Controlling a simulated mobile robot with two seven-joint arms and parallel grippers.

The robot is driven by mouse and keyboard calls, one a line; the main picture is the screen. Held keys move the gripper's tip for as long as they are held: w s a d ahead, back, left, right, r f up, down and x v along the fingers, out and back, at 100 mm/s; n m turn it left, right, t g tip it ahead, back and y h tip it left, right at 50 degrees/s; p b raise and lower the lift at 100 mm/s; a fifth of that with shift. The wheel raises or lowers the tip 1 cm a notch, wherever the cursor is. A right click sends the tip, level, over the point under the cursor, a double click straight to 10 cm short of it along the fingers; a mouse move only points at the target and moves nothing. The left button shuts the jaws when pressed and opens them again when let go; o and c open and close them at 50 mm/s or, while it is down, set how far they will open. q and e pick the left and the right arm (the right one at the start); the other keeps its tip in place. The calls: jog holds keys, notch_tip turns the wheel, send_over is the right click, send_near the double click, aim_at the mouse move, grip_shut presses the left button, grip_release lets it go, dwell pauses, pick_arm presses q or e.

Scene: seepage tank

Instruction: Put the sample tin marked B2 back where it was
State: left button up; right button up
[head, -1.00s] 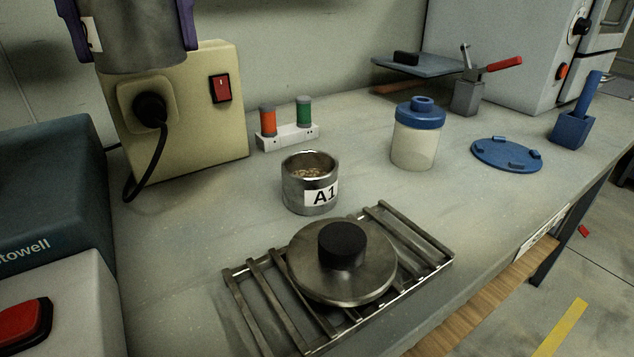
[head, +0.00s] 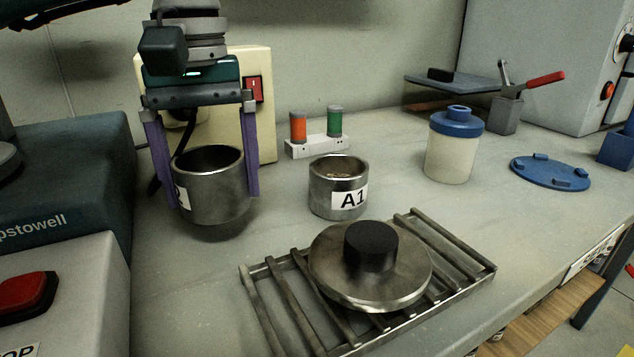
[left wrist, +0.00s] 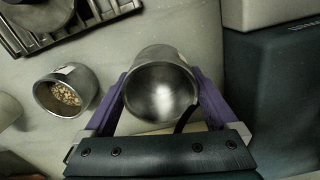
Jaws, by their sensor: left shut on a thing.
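My left gripper (head: 212,198) has its purple fingers shut on the outside of a steel tin (head: 215,203), which hangs upright between them. A white label shows at the tin's left edge, mostly covered by a finger, so I cannot read its full mark. In the left wrist view the tin (left wrist: 162,92) looks empty inside. A dark shadow lies under it; I cannot tell whether it touches the bench. A second tin marked A1 (head: 338,184) stands to its right with pale grains inside. My right gripper is not in view.
A metal rack (head: 262,300) with a round black-knobbed lid (head: 330,268) lies in front. Behind are a beige switch box (head: 265,130) and a stand with orange and green cylinders (head: 318,148). A blue-lidded jar (head: 450,150) stands right. Bench between A1 and jar is clear.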

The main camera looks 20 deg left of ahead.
aim_at(217, 203)
pick_arm(q)
notch_tip(217, 203, down, 4)
jog(key=shift+r, duration=0.15)
jog(key=shift+f+b, duration=0.2)
jog(key=shift+b, duration=0.2)
jog(key=o, duration=1.2)
jog(key=shift+r, duration=0.1)
jog(key=shift+r+p, duration=0.3)
jog(key=shift+r, duration=0.05)
notch_tip(217, 203, up, 12)
jog(key=shift+f+p, duration=0.2)
jog(key=shift+p, duration=0.35)
